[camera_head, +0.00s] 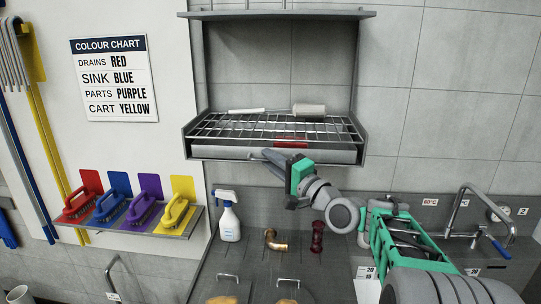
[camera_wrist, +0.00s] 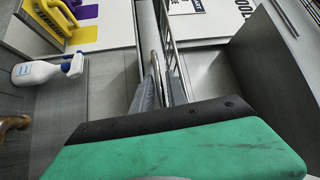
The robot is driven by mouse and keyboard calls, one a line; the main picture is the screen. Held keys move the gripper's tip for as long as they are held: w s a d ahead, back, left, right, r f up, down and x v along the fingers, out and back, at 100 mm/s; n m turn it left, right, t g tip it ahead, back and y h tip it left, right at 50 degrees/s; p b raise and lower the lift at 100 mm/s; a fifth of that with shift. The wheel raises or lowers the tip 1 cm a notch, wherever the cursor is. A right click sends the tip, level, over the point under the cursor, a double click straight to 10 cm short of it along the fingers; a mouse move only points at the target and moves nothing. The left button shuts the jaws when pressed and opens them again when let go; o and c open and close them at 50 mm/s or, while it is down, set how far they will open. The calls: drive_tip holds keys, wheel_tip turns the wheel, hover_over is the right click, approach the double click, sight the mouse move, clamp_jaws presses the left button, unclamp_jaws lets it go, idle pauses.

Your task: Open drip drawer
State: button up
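The drip drawer (camera_head: 225,153) is a shallow grey tray front under the wire rack on the wall. It looks closed, its front level with the shelf frame. My gripper (camera_head: 272,155), with a green body, is at the middle of the drawer front, its fingers pointing left toward it. In the wrist view my gripper's two grey fingers (camera_wrist: 160,92) are close together, with a thin bright rail (camera_wrist: 157,52) running between or just beyond them. I cannot tell whether they touch or clamp it.
The wire rack (camera_head: 240,127) above holds a white roller-like item (camera_head: 308,110). Coloured brushes (camera_head: 140,208) sit on a ledge at left.

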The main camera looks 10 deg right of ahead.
clamp_jaws()
idle(1.5)
